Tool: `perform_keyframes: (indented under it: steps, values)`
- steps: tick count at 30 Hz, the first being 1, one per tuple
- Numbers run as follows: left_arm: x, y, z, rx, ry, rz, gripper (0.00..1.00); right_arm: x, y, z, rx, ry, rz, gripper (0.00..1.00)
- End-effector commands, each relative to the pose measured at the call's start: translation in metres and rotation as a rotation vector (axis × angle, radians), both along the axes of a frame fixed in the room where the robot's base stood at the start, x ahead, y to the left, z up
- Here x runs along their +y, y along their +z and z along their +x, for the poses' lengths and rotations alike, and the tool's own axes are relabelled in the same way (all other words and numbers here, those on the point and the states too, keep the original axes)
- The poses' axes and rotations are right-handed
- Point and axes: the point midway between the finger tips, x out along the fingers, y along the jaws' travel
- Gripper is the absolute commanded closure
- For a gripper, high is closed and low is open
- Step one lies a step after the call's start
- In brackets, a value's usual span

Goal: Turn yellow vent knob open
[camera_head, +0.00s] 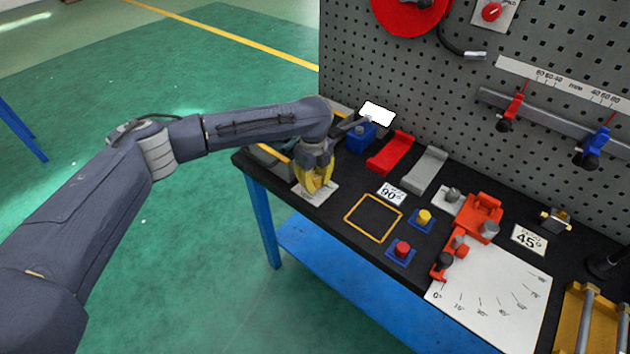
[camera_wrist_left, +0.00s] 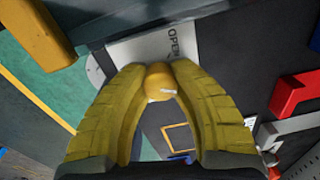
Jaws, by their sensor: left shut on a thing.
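The yellow vent knob (camera_wrist_left: 160,88) shows in the left wrist view as a round yellow cap with a short white mark. My left gripper (camera_wrist_left: 159,70) has its yellow fingers shut on the knob, one on each side. Behind the knob is a light plate (camera_wrist_left: 133,52) printed "OPEN". In the head view my left gripper (camera_head: 315,186) points down over this plate (camera_head: 325,194) near the table's left end, and its fingers hide the knob there. My right gripper is in neither view.
A blue block (camera_head: 360,138), a red bracket (camera_head: 391,151) and a grey bracket (camera_head: 425,168) stand behind and right of the gripper. A yellow square outline (camera_head: 347,219) marks bare black tabletop (camera_head: 330,222). The pegboard (camera_head: 350,60) rises at the back.

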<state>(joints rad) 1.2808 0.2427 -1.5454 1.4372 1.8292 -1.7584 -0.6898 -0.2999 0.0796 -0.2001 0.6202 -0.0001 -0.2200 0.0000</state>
Motion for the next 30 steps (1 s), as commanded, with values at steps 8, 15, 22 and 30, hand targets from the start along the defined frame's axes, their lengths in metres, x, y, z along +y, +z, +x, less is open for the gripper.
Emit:
perform_keyframes:
  steps: [8,15,22,30]
  values:
    - [-0.0014,-0.001,-0.0018,0.004,0.261,0.0,1.0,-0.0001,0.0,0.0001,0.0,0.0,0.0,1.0]
    - [-0.0019,-0.0009,-0.0017,0.004,0.489,0.0,1.0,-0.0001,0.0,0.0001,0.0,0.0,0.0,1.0]
    - [-0.0022,-0.0014,-0.0017,0.004,0.707,0.0,1.0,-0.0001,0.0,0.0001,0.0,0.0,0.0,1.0]
    - [-0.0024,-0.0014,-0.0012,0.004,0.951,-0.001,1.0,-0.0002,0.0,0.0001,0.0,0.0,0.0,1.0]
